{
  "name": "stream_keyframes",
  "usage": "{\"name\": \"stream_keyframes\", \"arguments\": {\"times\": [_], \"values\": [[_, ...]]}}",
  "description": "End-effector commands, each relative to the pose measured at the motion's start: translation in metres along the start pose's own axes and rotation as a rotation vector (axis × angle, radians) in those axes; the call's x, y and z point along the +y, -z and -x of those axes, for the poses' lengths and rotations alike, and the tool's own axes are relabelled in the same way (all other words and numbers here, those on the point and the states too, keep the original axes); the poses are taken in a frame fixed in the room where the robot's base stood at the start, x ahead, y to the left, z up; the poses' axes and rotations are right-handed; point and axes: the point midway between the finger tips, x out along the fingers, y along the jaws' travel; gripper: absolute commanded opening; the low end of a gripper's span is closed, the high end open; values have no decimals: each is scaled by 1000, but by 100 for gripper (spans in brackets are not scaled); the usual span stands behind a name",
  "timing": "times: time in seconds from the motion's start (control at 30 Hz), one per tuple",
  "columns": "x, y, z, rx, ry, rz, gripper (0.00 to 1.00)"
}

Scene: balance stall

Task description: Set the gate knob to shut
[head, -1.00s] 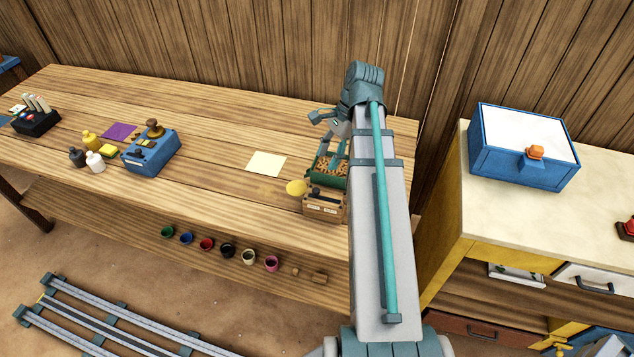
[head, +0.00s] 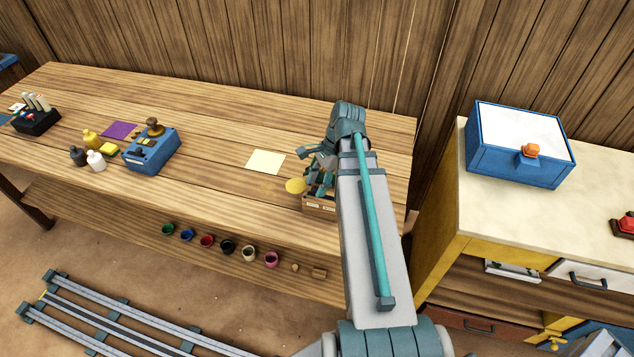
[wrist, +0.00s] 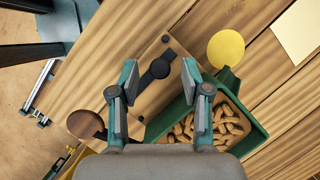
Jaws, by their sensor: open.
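The gate knob (wrist: 157,69) is a dark round hub with a bar across it, on top of a small wooden box (wrist: 137,97). In the wrist view its bar runs slantwise, from upper right to lower left. In the head view the box (head: 318,208) shows pale labels on its front, and my arm and gripper hide its knob. My gripper (wrist: 160,80) is open and empty, with one finger on each side of the knob in the wrist view. I cannot tell whether a finger touches it. In the head view my gripper (head: 319,178) is over the box.
A green tray of peanut-like pieces (wrist: 222,120) stands beside the box. A yellow disc (wrist: 226,48) and a cream sheet (head: 266,161) lie nearby. A round brown wooden piece (wrist: 85,124) shows at the box's other end.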

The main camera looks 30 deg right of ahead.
Motion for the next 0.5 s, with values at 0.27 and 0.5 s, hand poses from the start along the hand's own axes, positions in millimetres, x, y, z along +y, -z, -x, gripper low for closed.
{"name": "stream_keyframes", "arguments": {"times": [0.27,0.5], "values": [[0,0,-5,0,0,0,47],[0,0,-5,0,0,0,29]]}}
